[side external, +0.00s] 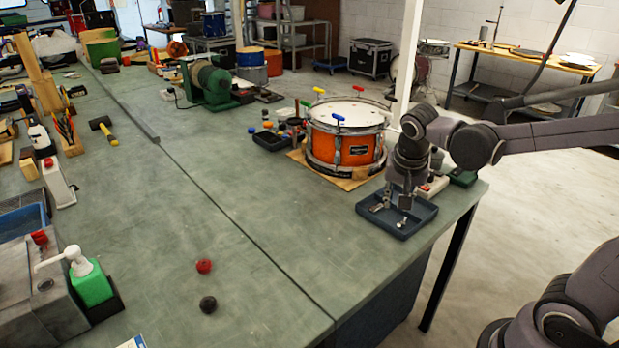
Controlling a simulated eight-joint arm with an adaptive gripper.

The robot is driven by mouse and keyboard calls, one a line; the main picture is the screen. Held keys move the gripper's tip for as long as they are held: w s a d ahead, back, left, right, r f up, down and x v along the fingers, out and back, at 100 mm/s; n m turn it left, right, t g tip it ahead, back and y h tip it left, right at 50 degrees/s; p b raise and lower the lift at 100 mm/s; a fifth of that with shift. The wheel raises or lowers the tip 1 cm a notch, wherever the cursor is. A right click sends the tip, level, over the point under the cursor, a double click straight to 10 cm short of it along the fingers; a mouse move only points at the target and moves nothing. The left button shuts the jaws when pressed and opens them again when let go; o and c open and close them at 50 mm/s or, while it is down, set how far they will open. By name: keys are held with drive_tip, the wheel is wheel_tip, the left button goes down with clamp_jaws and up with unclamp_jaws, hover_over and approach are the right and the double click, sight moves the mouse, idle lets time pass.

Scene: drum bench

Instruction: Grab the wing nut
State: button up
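A dark blue shallow tray (421,219) sits near the right corner of the green bench. Small metal pieces lie in it: one silver piece (402,222) near the front and another (377,207) at the left. They are too small for me to tell which is the wing nut. My gripper (398,200) points down over the tray, just behind the front silver piece. The fingertips are small and blend with the metal pieces, so their opening and any contact are unclear. My gripper hides part of the tray's back.
An orange drum (345,142) with coloured keys stands on a wooden board (336,178) just left of my gripper. Small boxes (433,187) stand behind the tray. A red ball (204,266) and a black ball (208,305) lie on the front bench. The middle bench is mostly clear.

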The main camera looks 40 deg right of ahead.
sight(401, 221)
drive_tip(key=shift+w+d+f+m+g+h, duration=0.2)
drive_tip(key=shift+w+d+f+m+g, duration=0.2)
drive_tip(key=shift+d+f+m, duration=1.1)
drive_tip(key=shift+w+d+f+m+g+h, duration=0.25)
drive_tip(key=shift+d+f, duration=0.8)
drive_tip(key=shift+f, duration=1.35)
drive_tip(key=shift+w+d+f+m+g+h, duration=0.15)
drive_tip(key=shift+w+d+f+m+g, duration=0.45)
drive_tip(key=shift+d+f, duration=1)
drive_tip(key=shift+s+a+f+t, duration=0.1)
drive_tip(key=shift+a+f+t, duration=0.15)
drive_tip(key=shift+a+f, duration=0.1)
clamp_jaws()
